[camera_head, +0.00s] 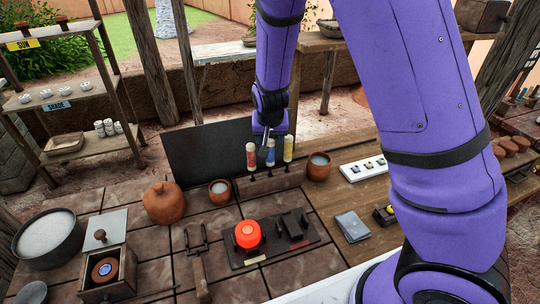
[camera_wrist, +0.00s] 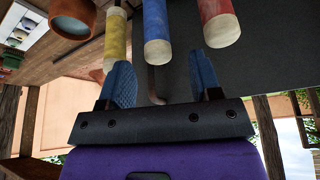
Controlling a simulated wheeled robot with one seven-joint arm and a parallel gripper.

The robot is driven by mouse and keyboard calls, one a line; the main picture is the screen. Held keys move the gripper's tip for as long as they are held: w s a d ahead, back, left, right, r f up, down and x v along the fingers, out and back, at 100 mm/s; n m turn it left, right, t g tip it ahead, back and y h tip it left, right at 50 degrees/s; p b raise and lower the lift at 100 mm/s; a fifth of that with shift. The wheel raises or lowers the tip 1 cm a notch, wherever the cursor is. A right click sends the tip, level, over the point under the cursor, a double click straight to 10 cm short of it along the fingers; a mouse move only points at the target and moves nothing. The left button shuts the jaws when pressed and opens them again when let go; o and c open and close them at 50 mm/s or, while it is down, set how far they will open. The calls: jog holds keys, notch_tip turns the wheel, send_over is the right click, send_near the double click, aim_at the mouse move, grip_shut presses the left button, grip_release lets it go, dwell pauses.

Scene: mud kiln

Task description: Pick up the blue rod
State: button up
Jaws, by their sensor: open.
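The blue rod (camera_head: 270,154) stands upright with a pale top in a low holder (camera_head: 270,181), between a red rod (camera_head: 250,157) on its left and a yellow rod (camera_head: 288,150) on its right. My gripper (camera_head: 266,143) is open and empty at the blue rod's top, partly hidden by its own wrist. In the wrist view, the blue rod (camera_wrist: 155,22) shows in the gap between the two blue fingertips of my gripper (camera_wrist: 160,66), with its pale end near them. Contact cannot be told. The yellow rod (camera_wrist: 115,38) is left and the red rod (camera_wrist: 217,22) right there.
A dark panel (camera_head: 210,140) stands behind the rods. Clay cups (camera_head: 318,168) (camera_head: 220,192) flank the holder. A round clay pot (camera_head: 163,203) stands left, a white strip (camera_head: 362,169) right.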

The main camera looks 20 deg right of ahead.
send_over(270, 165)
jog(key=w, duration=0.2)
jog(key=shift+s+d+f, duration=0.1)
jog(key=shift+d+f, duration=0.05)
jog(key=shift+f, duration=1.2)
jog(key=shift+s+d+f, duration=0.1)
jog(key=shift+d+f, duration=0.05)
jog(key=shift+f, duration=1.15)
jog(key=shift+c, duration=0.5)
jog(key=c, duration=0.9)
